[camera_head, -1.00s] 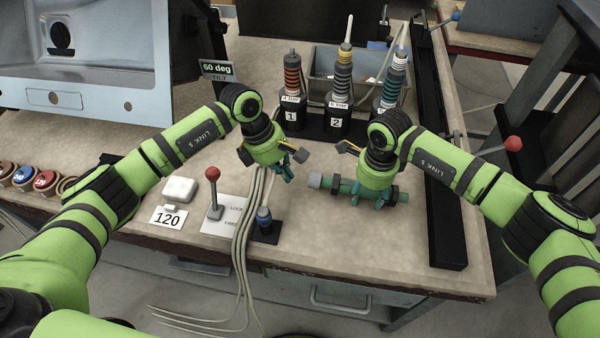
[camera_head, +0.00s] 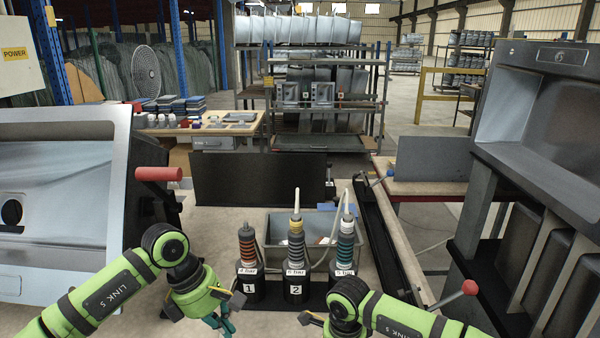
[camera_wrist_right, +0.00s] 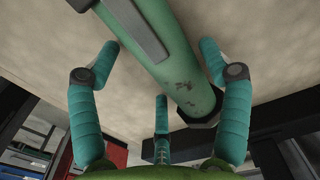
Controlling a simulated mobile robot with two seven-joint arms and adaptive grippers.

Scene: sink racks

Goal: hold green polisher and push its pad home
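The green polisher (camera_wrist_right: 160,50) shows only in the right wrist view, as a scuffed green cylinder with a dark collar (camera_wrist_right: 202,125) near its lower end. My right gripper (camera_wrist_right: 160,75) has its teal fingers spread around the cylinder, with a visible gap at the left finger. The pad is not identifiable in the current views. In the head view my left gripper (camera_head: 218,320) is at the bottom edge, left of centre, its teal fingers apart and empty. The right gripper's fingers are cut off below the head view.
Numbered striped bottles (camera_head: 296,262) stand in a dark rack behind the grippers. A grey bin (camera_head: 275,232) is behind them. A black rail (camera_head: 385,240) runs along the bench's right side. A sink (camera_head: 60,200) stands left, another (camera_head: 550,110) right.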

